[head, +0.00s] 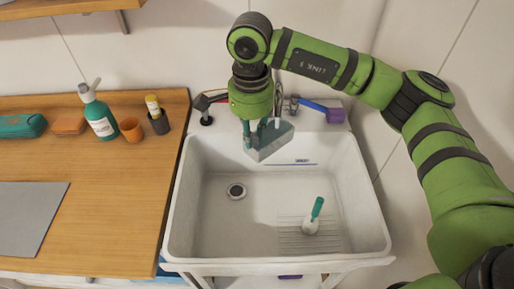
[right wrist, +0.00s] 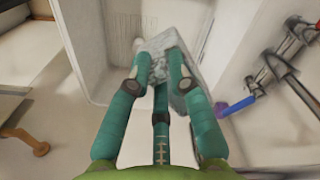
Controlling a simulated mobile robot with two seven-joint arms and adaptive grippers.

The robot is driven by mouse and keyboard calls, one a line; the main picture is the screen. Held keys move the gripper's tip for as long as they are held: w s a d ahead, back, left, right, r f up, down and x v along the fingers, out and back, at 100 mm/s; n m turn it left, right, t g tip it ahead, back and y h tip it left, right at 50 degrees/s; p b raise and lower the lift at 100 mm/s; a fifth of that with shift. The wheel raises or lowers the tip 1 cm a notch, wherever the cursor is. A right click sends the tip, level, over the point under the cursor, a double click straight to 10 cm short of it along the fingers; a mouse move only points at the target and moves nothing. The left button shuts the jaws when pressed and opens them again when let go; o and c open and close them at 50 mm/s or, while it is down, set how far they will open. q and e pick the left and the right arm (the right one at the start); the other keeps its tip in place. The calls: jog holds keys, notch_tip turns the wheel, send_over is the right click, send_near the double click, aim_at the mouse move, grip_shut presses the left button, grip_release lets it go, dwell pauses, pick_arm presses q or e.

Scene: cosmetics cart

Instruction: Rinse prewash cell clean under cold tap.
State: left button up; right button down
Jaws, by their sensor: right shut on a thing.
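My right gripper (head: 261,126) reaches in from the right, above the back of the white sink (head: 177,215), with its fingers pointing down. It is shut on a pale grey, wedge-shaped cell (head: 272,146), held tilted above the basin; the cell also shows between the teal fingers in the right wrist view (right wrist: 182,72). Its surface looks mottled there. The tap (right wrist: 291,45) has a blue lever (right wrist: 238,105) and shows beside the cell in the right wrist view. In the head view my gripper hides much of the tap. I cannot make out running water. My left gripper is not in view.
A white and green bottle-like item (head: 312,219) lies on the ribbed part of the basin, right of the drain (head: 236,191).

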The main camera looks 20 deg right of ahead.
pick_arm(q)
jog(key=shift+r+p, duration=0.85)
jog(key=shift+p, duration=0.1)
pick_arm(e)
jog(key=s+a+r, duration=0.4)
jog(key=a+r, duration=0.2)
jog(key=a, duration=0.1)
jog(key=shift+s+a, duration=0.15)
jog(key=shift+s, duration=0.1)
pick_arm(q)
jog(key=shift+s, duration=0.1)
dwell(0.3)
